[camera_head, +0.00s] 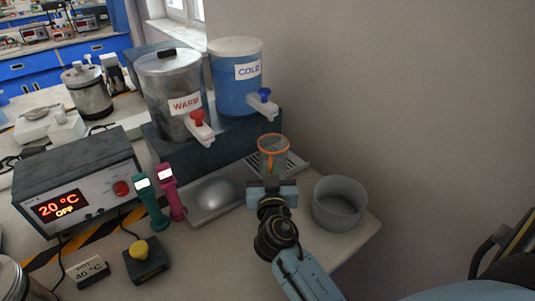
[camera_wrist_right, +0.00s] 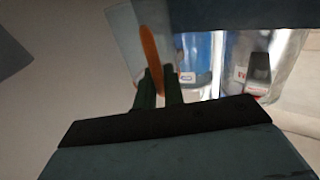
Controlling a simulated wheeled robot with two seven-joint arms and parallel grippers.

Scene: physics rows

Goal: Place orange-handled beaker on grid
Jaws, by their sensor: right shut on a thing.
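The clear beaker with an orange rim and handle (camera_head: 272,155) is upright at the far side of my right gripper (camera_head: 272,182), below the dispenser taps. In the right wrist view, the dark green fingers (camera_wrist_right: 160,88) are shut on its orange handle (camera_wrist_right: 150,55). The clear beaker wall shows beside the handle. The metal grid (camera_head: 293,163) lies under and behind the beaker, partly hidden by it. I cannot tell whether the beaker's base touches the grid. My left gripper is not in view.
A WARM dispenser (camera_head: 172,90) with red tap and a blue COLD dispenser (camera_head: 236,85) stand behind. A grey pot (camera_head: 340,203) stands right of my right gripper.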

